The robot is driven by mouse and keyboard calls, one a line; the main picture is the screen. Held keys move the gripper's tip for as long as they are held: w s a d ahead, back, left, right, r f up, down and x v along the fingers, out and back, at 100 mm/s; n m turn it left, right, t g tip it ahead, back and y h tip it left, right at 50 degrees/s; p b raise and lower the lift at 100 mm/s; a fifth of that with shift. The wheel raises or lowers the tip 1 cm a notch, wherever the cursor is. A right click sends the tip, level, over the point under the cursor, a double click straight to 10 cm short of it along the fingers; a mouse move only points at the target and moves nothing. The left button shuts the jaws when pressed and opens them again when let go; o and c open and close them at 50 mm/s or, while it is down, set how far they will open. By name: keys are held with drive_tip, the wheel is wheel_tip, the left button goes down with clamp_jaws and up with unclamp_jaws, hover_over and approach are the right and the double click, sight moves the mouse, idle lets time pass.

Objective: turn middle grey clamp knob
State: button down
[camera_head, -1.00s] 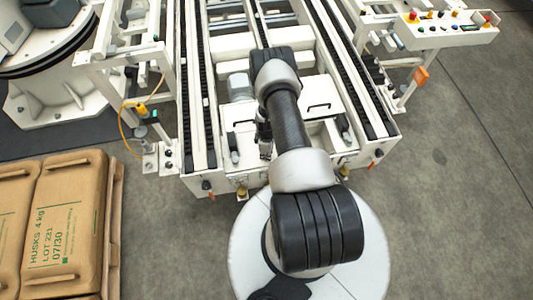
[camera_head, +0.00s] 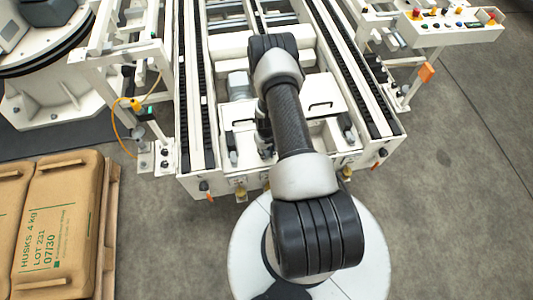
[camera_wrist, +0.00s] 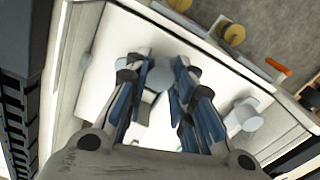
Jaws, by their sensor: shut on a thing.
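In the wrist view, my gripper (camera_wrist: 157,92) reaches over a white panel with its two blue-padded fingers on either side of a round grey clamp knob (camera_wrist: 160,74). The fingers are closed in on this knob, and its round top shows between their tips. Another grey knob (camera_wrist: 247,115) sits apart to the right on the same panel. In the head view my arm covers the middle of the machine front, so the held knob cannot be made out there.
In the wrist view, brass-coloured round parts (camera_wrist: 234,34) and an orange handle (camera_wrist: 278,67) lie beyond the panel edge. In the head view, conveyor rails (camera_head: 350,75) run along both sides. Floor (camera_head: 450,200) is clear at right.

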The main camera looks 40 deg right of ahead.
sight(266, 153)
drive_tip(key=m+b, duration=0.1)
drive_tip(key=m, duration=0.4)
drive_tip(key=shift+m, duration=0.3)
idle(0.4)
drive_tip(key=c, duration=1.3)
unclamp_jaws()
drive_tip(key=shift+c, duration=0.2)
wheel_tip(266, 153, up, 12)
